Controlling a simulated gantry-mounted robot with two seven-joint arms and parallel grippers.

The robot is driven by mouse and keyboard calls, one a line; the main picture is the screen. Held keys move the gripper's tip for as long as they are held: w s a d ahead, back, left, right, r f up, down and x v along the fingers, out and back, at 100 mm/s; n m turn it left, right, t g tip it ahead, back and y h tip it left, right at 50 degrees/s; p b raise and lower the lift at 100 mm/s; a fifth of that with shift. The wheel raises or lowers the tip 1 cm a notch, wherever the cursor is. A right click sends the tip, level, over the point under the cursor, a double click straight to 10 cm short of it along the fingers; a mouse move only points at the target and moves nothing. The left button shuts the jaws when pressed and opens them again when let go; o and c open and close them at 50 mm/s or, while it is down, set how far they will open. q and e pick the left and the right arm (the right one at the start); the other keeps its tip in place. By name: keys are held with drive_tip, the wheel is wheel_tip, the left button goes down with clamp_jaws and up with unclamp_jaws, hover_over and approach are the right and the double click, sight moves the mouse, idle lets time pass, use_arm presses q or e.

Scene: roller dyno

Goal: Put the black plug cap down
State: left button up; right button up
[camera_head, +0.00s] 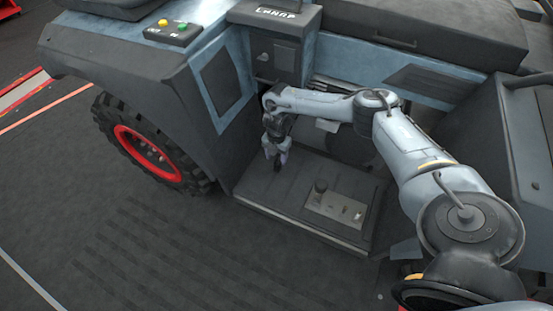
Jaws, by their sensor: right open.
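My right gripper (277,152) points down over the left part of the dark step plate of the vehicle (262,190). Its fingers are open. A small dark shape (277,164) shows at the fingertips, close to the plate; it may be the black plug cap, but it is too small to tell, and I cannot tell whether it touches the plate. A black round knob-like piece (320,186) stands on the metal panel (330,206) to the right of the gripper. My left gripper is not in view.
The vehicle's grey-blue body and a dark box (275,55) rise behind the gripper. A black tyre with a red rim (145,146) is at left. The floor in front is clear.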

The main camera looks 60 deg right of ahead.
sight(276, 165)
wheel_tip(276, 165, up, 5)
drive_tip(key=shift+f+p, duration=0.1)
drive_tip(key=shift+p, duration=0.85)
drive_tip(key=shift+a, duration=0.1)
